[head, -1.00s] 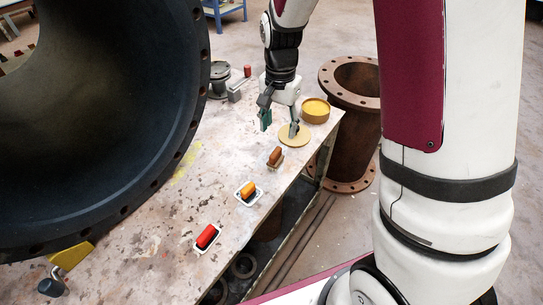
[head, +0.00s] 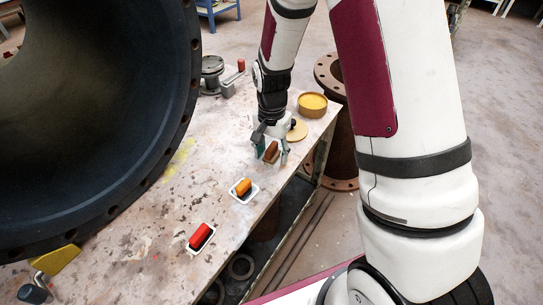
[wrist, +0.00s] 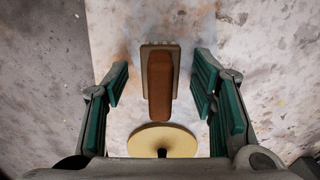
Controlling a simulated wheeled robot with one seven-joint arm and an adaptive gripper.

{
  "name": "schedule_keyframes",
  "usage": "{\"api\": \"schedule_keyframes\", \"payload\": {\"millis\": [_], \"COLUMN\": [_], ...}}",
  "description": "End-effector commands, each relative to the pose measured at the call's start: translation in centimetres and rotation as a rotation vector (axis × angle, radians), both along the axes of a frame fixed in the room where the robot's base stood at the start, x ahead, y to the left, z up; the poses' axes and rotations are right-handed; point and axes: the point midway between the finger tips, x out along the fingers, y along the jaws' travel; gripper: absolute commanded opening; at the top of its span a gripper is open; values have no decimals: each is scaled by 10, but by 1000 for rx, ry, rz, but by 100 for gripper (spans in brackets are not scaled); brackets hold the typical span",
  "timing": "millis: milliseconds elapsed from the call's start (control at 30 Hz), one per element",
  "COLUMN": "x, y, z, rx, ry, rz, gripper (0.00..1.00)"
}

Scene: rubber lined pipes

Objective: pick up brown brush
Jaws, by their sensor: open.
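The brown brush (head: 271,151) has a brown block-shaped back and lies on the table near its right edge. In the wrist view the brown brush (wrist: 160,88) lies lengthwise, with a paler tan edge around its far end. My gripper (head: 271,154) is above the brush with its fingers spread on either side of it. In the wrist view my gripper (wrist: 160,92) is open, green pads left and right, with clear gaps to the brush. Nothing is held.
A round tan disc (wrist: 163,140) lies close to the brush. A yellow-topped round tin (head: 312,104) stands behind. An orange brush (head: 243,188) and a red brush (head: 200,237) lie nearer on the table (head: 150,215). A large black-lined pipe (head: 90,120) fills the left.

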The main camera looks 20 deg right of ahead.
Motion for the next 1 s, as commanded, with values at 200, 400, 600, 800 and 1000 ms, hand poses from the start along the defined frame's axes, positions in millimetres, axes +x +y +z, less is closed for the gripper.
{"api": "schedule_keyframes", "payload": {"millis": [200,400,600,800,1000], "x": [0,0,0,0,1], "y": [0,0,0,0,0], "z": [-2,-2,-2,0,14], "rx": [0,1,1,0,1], "ry": [-1,-1,-1,-1,-4], "rz": [1,1,1,1,1], "gripper": [52,11,0,0,0]}}
